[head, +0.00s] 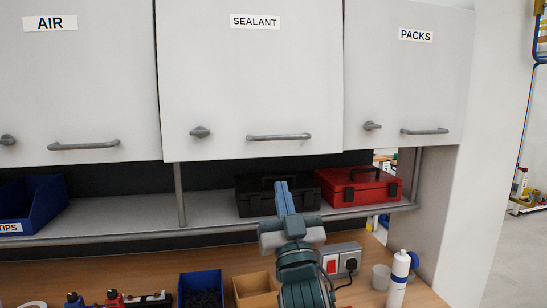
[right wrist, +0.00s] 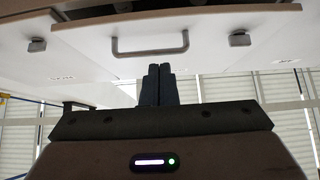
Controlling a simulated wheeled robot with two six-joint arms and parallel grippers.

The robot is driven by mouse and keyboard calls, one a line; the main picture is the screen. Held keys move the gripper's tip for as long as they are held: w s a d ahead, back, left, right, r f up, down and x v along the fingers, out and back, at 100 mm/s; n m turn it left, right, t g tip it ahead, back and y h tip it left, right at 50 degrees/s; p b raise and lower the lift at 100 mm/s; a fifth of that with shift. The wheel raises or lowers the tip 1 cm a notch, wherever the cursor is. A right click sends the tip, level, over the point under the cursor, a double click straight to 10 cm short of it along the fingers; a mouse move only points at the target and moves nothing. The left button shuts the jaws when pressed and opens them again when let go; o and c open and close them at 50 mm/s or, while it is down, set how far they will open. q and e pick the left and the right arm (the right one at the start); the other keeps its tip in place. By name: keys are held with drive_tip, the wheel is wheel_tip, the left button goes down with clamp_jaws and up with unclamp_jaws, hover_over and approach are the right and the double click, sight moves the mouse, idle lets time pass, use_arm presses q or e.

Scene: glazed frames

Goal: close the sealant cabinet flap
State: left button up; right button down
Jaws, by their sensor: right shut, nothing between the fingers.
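The sealant cabinet flap (head: 250,85) is a white panel labelled SEALANT, hanging nearly upright between the AIR and PACKS flaps. It seems to stand slightly proud of its neighbours, with a thin dark line at its left edge. Its grey bar handle (head: 279,137) and a knob (head: 200,132) are near its lower edge. My right gripper (head: 283,198) points up below the flap, shut and empty, apart from it in the head view. In the right wrist view its fingers (right wrist: 159,85) are together, below a bar handle (right wrist: 150,45) on a white panel. My left gripper is out of view.
The AIR flap (head: 75,90) and PACKS flap (head: 405,85) flank it. A black case (head: 250,203) and red toolbox (head: 358,188) stand on the shelf behind my gripper. A white bottle (head: 398,280), socket box (head: 340,262) and bins (head: 200,290) stand on the wooden bench below.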

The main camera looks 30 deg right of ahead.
drive_tip(key=w+r+p, duration=0.1)
drive_tip(key=w, duration=0.1)
drive_tip(key=w+d+r+p, duration=0.1)
drive_tip(key=w, duration=0.2)
drive_tip(key=w+d+r+p, duration=0.1)
drive_tip(key=w, duration=0.1)
drive_tip(key=shift+w+r, duration=0.3)
drive_tip(key=shift+w, duration=0.05)
drive_tip(key=shift+w+d+f, duration=0.1)
drive_tip(key=shift+w+d, duration=0.05)
drive_tip(key=shift+w, duration=0.25)
